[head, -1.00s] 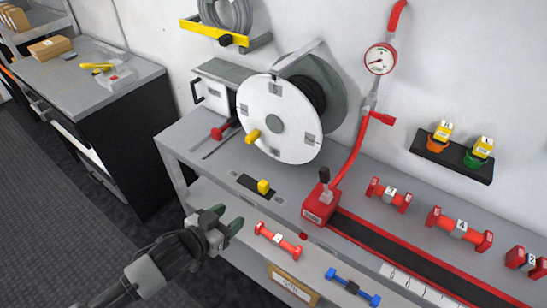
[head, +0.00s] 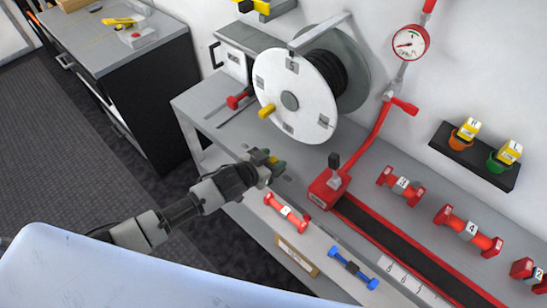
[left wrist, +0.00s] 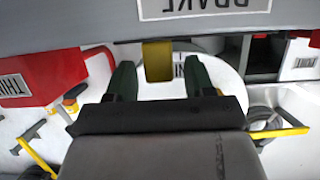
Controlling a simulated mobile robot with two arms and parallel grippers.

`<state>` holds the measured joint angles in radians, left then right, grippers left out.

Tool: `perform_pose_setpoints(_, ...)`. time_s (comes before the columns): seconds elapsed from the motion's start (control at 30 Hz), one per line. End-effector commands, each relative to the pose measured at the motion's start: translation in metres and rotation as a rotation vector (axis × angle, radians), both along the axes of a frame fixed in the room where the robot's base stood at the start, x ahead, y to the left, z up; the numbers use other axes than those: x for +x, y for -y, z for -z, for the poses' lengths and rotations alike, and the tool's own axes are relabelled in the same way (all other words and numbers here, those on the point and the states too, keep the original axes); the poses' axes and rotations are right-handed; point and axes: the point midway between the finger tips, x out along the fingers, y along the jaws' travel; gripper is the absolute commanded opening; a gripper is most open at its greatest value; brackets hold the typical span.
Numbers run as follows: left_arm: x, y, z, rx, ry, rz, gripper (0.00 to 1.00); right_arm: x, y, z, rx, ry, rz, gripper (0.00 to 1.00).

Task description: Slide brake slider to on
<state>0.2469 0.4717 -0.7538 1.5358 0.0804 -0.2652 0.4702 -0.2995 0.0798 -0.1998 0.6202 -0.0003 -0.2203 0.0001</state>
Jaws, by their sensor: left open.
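The brake slider's yellow knob (left wrist: 157,60) shows upright between my left gripper's two dark green fingers in the left wrist view, with gaps on both sides. An upside-down BRAKE label (left wrist: 205,6) is at the top of that view. My left gripper (left wrist: 158,78) is open around the knob, not closed on it. In the head view my left gripper (head: 272,162) is over the front edge of the grey bench, and only a bit of the yellow knob (head: 280,165) shows past it. The slider's dark slot is mostly hidden there. My right gripper is in neither view.
A white hose reel (head: 290,100) with a yellow crank handle stands behind the slider. A red block with a black lever (head: 331,185) is to the right. Red (head: 287,213) and blue (head: 352,267) handles lie on the shelf in front.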

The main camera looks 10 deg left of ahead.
Motion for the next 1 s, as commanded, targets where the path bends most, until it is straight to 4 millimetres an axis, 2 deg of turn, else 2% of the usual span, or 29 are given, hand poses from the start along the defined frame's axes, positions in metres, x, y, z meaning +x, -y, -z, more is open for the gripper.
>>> perform_pose_setpoints(0.1,0.006,0.004,0.002,0.000,0.000,0.000,0.53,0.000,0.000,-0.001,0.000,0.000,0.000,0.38)
perform_pose_setpoints(0.4,0.007,0.004,0.003,0.000,0.000,0.001,0.53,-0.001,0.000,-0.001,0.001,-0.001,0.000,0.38)
perform_pose_setpoints(0.73,0.007,0.004,0.003,0.000,0.000,0.001,0.03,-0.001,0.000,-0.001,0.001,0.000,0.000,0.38)
perform_pose_setpoints(0.77,0.007,0.004,0.003,0.000,0.000,0.001,0.00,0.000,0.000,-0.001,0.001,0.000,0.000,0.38)
perform_pose_setpoints(0.9,0.007,0.004,0.003,0.001,0.000,0.000,0.00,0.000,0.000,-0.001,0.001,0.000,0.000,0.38)
perform_pose_setpoints(1.0,0.013,-0.006,0.003,0.006,0.002,0.001,0.00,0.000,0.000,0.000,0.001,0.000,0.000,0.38)
